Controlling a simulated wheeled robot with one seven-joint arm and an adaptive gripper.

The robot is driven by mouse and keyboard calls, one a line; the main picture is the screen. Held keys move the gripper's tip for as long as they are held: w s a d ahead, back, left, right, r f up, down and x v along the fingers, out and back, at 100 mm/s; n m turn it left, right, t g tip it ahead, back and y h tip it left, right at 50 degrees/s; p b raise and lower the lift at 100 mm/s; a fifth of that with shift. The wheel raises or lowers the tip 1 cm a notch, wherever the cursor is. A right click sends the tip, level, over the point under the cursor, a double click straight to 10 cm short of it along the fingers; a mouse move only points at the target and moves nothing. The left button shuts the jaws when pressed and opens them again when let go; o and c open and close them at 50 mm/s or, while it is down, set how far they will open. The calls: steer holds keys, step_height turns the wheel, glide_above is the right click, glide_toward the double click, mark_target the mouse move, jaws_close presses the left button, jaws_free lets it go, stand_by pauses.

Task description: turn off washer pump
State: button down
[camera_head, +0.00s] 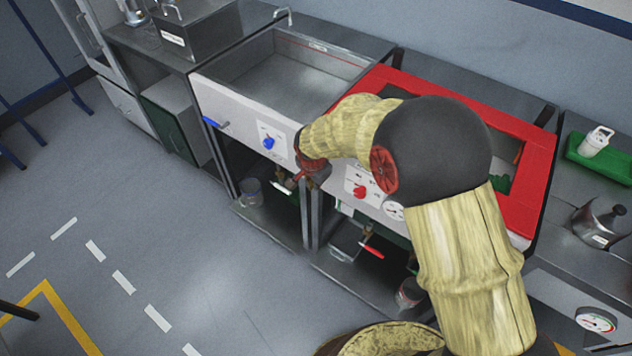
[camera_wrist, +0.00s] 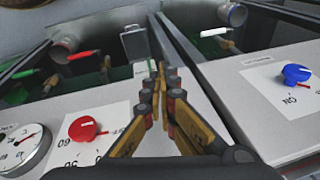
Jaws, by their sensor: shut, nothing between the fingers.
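A blue knob (camera_head: 269,143) sits on a white plate on the front of the left, open steel basin unit (camera_head: 228,103). In the wrist view the blue knob (camera_wrist: 296,74) is at the right, with "ON" printed beside it. A red knob (camera_head: 360,191) is on the red-rimmed unit (camera_head: 535,165); in the wrist view the red knob (camera_wrist: 82,129) is at lower left beside numbers. The small label texts are too blurred to read, so I cannot tell which control is the washer pump's. My gripper (camera_wrist: 161,72) is shut and empty, between the two knobs and touching neither.
A dial gauge (camera_wrist: 22,146) is beside the red knob. A blue-handled lever (camera_head: 216,123) sticks out at the left basin's front. Below are a red-handled valve (camera_head: 372,250) and pipes in open bays.

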steer(key=shift+w, duration=0.1)
steer(key=shift+w+d+r+p, duration=0.3)
steer(key=shift+w+d+p, duration=0.05)
steer(key=shift+w+d, duration=0.15)
stand_by(0.5)
steer(key=shift+s+a+r, duration=0.1)
